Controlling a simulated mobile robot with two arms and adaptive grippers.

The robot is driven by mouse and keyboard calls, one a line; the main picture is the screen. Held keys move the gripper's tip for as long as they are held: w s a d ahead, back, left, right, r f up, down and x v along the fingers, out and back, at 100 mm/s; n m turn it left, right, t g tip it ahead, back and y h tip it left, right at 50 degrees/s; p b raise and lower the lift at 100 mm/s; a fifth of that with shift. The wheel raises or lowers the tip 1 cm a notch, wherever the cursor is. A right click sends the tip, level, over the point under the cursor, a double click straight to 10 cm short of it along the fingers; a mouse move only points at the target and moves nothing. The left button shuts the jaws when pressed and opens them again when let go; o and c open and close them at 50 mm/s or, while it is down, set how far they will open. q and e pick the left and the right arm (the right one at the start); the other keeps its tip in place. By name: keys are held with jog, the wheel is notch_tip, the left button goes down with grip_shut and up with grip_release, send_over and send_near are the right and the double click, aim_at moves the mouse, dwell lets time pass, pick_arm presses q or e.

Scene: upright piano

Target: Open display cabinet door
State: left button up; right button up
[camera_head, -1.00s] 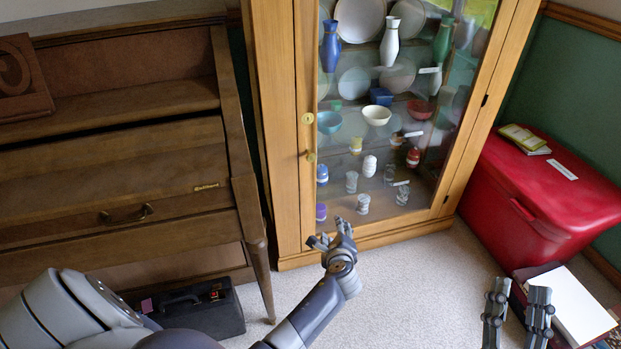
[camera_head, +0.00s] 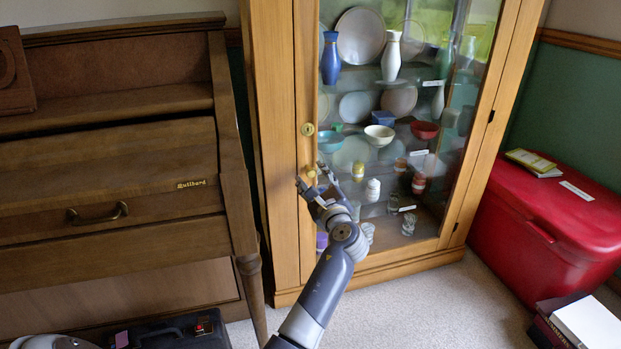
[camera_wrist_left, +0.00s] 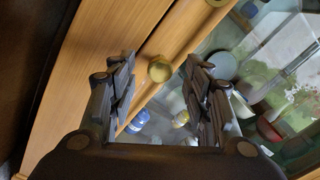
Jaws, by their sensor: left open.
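The wooden display cabinet (camera_head: 283,150) stands upright with its glass door (camera_head: 345,140) closed. A brass lock plate (camera_head: 307,129) sits on the door's left frame, with a small round brass knob (camera_head: 311,172) below it. My left gripper (camera_head: 311,178) is at the knob, its fingers partly covering it. In the left wrist view the open left gripper (camera_wrist_left: 160,85) has one finger on each side of the knob (camera_wrist_left: 159,69). I cannot tell whether a finger touches it. My right gripper is out of view.
Behind the glass are vases (camera_head: 330,58), plates and bowls on shelves. A wooden piano (camera_head: 110,170) stands close on the left, with a black case (camera_head: 170,333) below. A red chest (camera_head: 550,225) and books (camera_head: 585,322) are on the right. Carpet in front is clear.

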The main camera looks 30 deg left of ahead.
aim_at(311, 173)
pick_arm(q)
jog(key=shift+b+x, duration=0.5)
jog(key=shift+x, duration=1.55)
grip_shut()
